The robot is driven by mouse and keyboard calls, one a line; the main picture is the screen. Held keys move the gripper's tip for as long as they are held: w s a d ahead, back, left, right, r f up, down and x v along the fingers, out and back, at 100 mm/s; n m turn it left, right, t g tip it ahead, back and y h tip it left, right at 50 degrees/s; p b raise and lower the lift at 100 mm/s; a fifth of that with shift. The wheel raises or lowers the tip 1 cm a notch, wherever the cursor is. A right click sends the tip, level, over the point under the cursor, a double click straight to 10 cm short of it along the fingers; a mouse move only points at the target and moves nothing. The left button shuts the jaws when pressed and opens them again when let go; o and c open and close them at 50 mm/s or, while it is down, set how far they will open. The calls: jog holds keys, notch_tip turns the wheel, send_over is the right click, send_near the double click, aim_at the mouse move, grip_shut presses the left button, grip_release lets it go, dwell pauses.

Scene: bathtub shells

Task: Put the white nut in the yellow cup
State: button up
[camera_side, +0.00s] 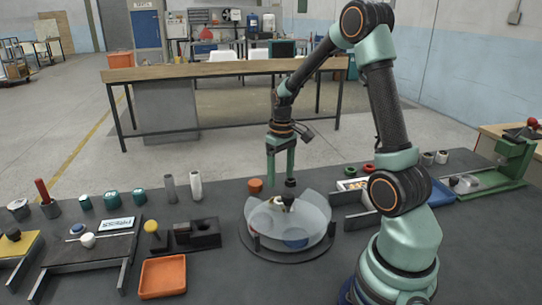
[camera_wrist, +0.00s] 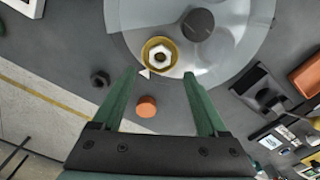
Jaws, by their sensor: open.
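The white nut (camera_wrist: 160,57) is a hexagon with a central hole. In the wrist view it lies inside the outline of the round yellow cup (camera_wrist: 148,46), whose rim shows around it. In the side view a small pale and yellow shape (camera_side: 280,204) shows among the clear shells, too small to separate nut from cup. My gripper (camera_side: 280,183) is open and points down above the shells' back part. In the wrist view its fingertips (camera_wrist: 161,74) are apart with nothing between them, to either side of the nut's near edge.
Clear curved shells (camera_side: 262,226) stand on a dark round base (camera_side: 265,251), with a dark knob (camera_wrist: 198,24) near the cup. An orange cylinder (camera_side: 255,185) stands behind them. An orange tray (camera_side: 162,277), a yellow knob (camera_side: 151,226) and black blocks stand at left; a blue tray (camera_side: 440,194) is at right.

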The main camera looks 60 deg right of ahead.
jog(key=a+r+n+t, duration=0.1)
jog(key=a+r+t, duration=0.1)
jog(key=a+r, duration=0.95)
jog(key=s+a+r+n+t, duration=0.2)
jog(key=s+a, duration=0.3)
jog(key=a, duration=0.3)
jog(key=shift+s+a+r+t, duration=0.4)
jog(key=shift+r+t, duration=0.2)
jog(key=shift+t, duration=0.2)
